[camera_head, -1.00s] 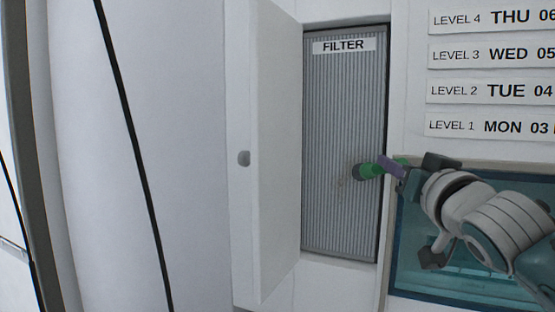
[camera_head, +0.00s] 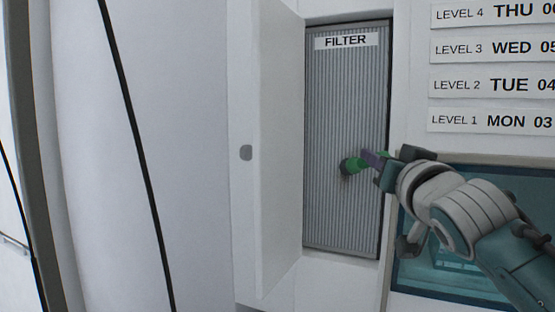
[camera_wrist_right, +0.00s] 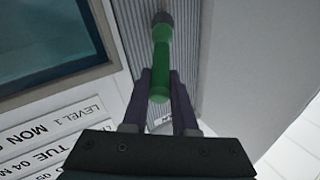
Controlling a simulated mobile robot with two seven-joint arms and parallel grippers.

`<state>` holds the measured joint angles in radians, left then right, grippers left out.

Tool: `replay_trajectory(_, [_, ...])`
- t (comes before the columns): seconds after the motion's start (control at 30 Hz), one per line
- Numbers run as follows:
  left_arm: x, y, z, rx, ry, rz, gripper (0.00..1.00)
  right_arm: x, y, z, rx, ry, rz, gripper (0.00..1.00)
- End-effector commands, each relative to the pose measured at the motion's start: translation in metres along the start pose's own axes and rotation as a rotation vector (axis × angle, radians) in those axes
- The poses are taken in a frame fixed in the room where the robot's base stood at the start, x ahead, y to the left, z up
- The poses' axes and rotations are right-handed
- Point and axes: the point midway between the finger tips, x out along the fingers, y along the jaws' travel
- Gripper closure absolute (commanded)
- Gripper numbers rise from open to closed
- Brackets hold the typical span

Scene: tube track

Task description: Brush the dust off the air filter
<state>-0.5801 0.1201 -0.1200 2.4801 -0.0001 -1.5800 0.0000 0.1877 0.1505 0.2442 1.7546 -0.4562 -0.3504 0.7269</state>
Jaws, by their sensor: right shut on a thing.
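The air filter (camera_head: 340,100) is a grey pleated panel labelled FILTER, set in an opening in the white wall. My right gripper (camera_head: 374,163) is in front of its right half, shut on a green brush (camera_head: 354,164). The brush's dark end is at the filter's face, and I cannot tell for sure whether it touches. In the right wrist view the green brush (camera_wrist_right: 161,62) is held between the purple fingers of the right gripper (camera_wrist_right: 160,92), with its dark tip over the pleats (camera_wrist_right: 187,40). No dust is clearly visible on the filter. My left gripper is not in view.
Right of the filter are level and day labels (camera_head: 490,86) above a teal glass panel (camera_head: 440,270), partly behind my right arm.

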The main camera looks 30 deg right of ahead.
Motion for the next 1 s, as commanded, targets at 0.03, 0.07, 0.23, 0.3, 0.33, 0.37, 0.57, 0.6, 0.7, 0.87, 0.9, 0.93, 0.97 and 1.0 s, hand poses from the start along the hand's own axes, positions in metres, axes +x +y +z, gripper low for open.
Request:
replay_trajectory(0.03, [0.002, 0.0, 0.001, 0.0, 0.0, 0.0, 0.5, 0.001, -0.002, 0.001, 0.001, 0.002, 0.0, 1.0])
replay_trajectory(0.07, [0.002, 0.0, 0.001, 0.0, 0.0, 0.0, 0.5, 0.002, -0.003, 0.001, 0.001, 0.002, 0.0, 1.0])
replay_trajectory(0.23, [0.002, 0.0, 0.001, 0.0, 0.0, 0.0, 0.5, 0.002, -0.004, 0.001, -0.002, 0.001, 0.0, 1.0])
replay_trajectory(0.3, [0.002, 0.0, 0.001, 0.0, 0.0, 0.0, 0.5, 0.002, -0.004, 0.001, -0.002, 0.001, 0.0, 1.0])
replay_trajectory(0.33, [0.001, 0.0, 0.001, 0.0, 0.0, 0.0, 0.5, 0.002, -0.004, 0.001, -0.002, 0.001, 0.0, 1.0])
replay_trajectory(0.37, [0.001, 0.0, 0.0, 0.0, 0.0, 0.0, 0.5, 0.002, -0.004, 0.0, -0.002, 0.001, 0.0, 1.0])
replay_trajectory(0.57, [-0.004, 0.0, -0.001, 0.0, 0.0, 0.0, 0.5, -0.001, 0.002, -0.002, -0.003, 0.001, 0.0, 1.0])
replay_trajectory(0.6, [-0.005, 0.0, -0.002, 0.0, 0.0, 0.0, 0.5, -0.002, 0.004, -0.003, -0.004, 0.001, 0.0, 1.0])
replay_trajectory(0.7, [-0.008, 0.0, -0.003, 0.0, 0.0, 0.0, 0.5, -0.004, 0.009, -0.004, -0.003, 0.0, 0.0, 1.0])
replay_trajectory(0.87, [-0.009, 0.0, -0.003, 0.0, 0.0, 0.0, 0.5, -0.006, 0.013, -0.005, -0.003, 0.001, 0.001, 1.0])
replay_trajectory(0.9, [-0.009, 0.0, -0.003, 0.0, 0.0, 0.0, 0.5, -0.006, 0.014, -0.005, -0.003, 0.002, 0.001, 1.0])
replay_trajectory(0.93, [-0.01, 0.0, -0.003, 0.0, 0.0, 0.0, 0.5, -0.007, 0.014, -0.005, -0.003, 0.002, 0.001, 1.0])
replay_trajectory(0.97, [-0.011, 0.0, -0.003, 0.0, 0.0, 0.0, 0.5, -0.007, 0.015, -0.006, -0.003, 0.002, 0.001, 1.0])
replay_trajectory(1.0, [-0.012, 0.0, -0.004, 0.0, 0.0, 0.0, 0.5, -0.008, 0.017, -0.007, -0.003, 0.002, 0.0, 1.0])
